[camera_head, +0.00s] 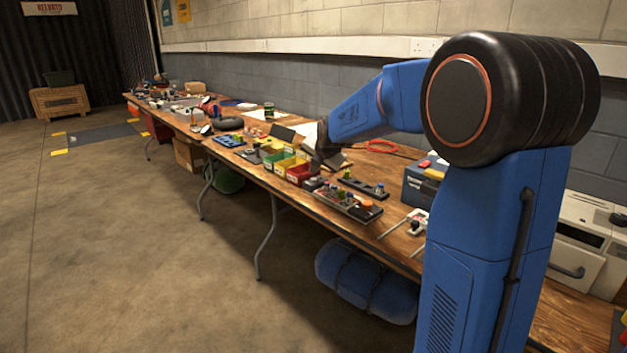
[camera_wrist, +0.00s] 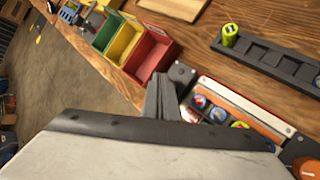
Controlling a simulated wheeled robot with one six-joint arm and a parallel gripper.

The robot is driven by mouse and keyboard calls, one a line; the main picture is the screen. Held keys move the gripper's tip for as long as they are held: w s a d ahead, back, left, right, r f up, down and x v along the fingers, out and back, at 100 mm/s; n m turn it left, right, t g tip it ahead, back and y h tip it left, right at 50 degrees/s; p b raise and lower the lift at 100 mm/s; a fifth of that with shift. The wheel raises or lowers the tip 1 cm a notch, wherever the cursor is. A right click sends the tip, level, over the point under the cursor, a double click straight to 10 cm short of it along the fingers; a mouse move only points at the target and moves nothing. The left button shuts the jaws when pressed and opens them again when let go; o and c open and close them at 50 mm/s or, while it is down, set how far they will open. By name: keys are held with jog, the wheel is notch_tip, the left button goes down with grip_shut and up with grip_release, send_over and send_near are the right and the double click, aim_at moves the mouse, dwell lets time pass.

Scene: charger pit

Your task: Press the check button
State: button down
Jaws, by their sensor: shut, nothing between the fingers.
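A long device with a pale, orange-edged plate (camera_wrist: 245,105) lies on the bench at the right of the wrist view. An orange round piece (camera_wrist: 307,168) shows at the lower right corner, and also in the head view (camera_head: 366,204). I cannot tell which of these is the check button. My gripper (camera_wrist: 163,92) is shut and empty, its tips beside the device's near end. In the head view my gripper (camera_head: 318,162) hangs over the bench, partly hard to make out.
Red (camera_wrist: 150,55), yellow (camera_wrist: 122,40) and green (camera_wrist: 105,30) bins stand left of my fingers. A black slotted tray (camera_wrist: 265,55) holding a green battery (camera_wrist: 229,34) lies beyond the device. A blue box (camera_head: 420,186) stands nearer me. Bare wood (camera_wrist: 190,35) lies between bins and tray.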

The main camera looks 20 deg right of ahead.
aim_at(315, 183)
jog(key=shift+f, duration=0.1)
dwell(0.6)
jog(key=shift+f, duration=0.35)
jog(key=shift+f, duration=0.4)
dwell(0.7)
jog(key=shift+r, duration=0.85)
notch_tip(315, 183, up, 5)
dwell(0.8)
dwell(0.7)
